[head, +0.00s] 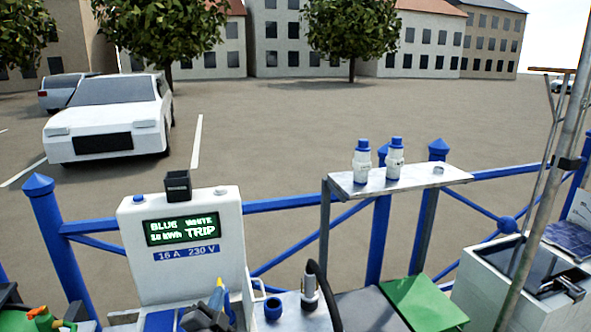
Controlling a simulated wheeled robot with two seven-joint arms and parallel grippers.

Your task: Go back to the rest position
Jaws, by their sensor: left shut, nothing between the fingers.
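My left gripper (208,311) shows as a dark shape at the bottom edge, in front of the white power pedestal (185,275). It is shut with nothing held. A small yellow and blue piece (217,296) shows just above it; I cannot tell whether they touch. My right gripper is not in view.
The pedestal's display (182,229) reads TRIP. A blue railing (290,203) runs across. A plug with a black cable (309,291), a green panel (424,303) and a metal pole (545,190) stand right.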

